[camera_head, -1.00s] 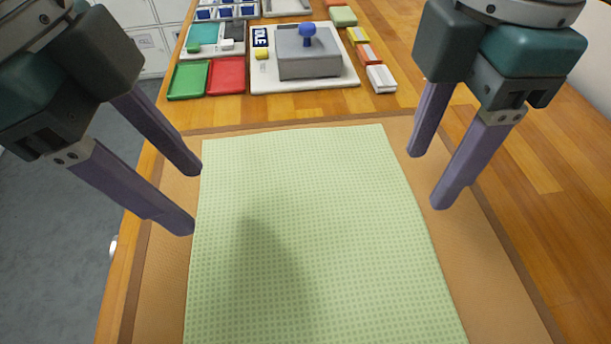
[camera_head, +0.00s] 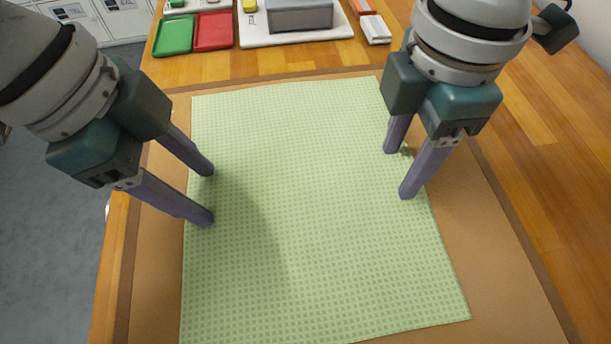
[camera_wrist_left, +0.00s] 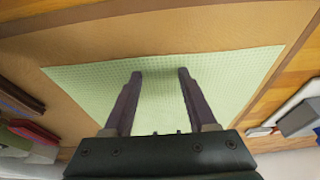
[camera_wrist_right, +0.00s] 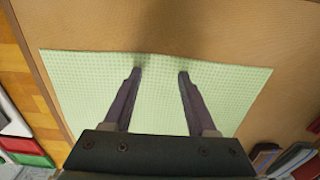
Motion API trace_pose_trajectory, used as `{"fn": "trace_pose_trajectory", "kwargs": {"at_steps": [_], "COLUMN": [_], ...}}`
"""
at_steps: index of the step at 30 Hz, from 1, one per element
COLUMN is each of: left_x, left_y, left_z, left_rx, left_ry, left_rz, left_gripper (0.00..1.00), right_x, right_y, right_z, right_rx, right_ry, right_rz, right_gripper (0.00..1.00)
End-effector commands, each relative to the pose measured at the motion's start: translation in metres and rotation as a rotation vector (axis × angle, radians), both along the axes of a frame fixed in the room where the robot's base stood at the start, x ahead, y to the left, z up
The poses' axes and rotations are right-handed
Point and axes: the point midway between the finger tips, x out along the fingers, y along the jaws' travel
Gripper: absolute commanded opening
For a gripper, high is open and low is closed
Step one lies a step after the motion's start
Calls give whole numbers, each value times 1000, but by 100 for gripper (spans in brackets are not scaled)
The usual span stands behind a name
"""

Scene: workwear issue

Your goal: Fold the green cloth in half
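The green checked cloth (camera_head: 310,230) lies spread out and nearly flat on a brown mat (camera_head: 500,260). Both wrist views show it too, left (camera_wrist_left: 220,75) and right (camera_wrist_right: 90,85). My left gripper (camera_head: 210,196) is open, its fingertips over the cloth's left edge in the head view. My right gripper (camera_head: 398,173) is open, its fingertips at the cloth's right edge, where the edge looks slightly ruffled. In each wrist view, the two fingers are apart, left (camera_wrist_left: 160,74) and right (camera_wrist_right: 160,73), with cloth between them. I cannot tell whether the fingertips touch the cloth.
Beyond the mat on the wooden table (camera_head: 530,160) stand a green tray (camera_head: 174,36), a red tray (camera_head: 213,31), a grey block (camera_head: 300,15) on a white board (camera_head: 262,37), and a white box (camera_head: 376,29). The table's left edge drops to a grey floor.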

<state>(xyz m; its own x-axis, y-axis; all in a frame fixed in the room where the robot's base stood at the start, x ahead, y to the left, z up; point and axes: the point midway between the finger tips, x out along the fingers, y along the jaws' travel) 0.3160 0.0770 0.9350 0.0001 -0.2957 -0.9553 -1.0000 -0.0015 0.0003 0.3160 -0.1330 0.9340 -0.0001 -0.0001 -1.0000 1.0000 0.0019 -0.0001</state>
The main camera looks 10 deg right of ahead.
Motion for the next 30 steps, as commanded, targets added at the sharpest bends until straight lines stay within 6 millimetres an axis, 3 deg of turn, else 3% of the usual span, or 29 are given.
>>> {"fn": "trace_pose_trajectory", "kwargs": {"at_steps": [30], "left_x": [0], "left_y": [0], "left_z": [0], "left_rx": [1], "left_ry": [0], "left_rz": [1], "left_gripper": [1], "right_x": [0], "right_y": [0], "right_z": [-1], "right_rx": [-1], "right_ry": [1], "right_rz": [-1], "right_gripper": [1]}}
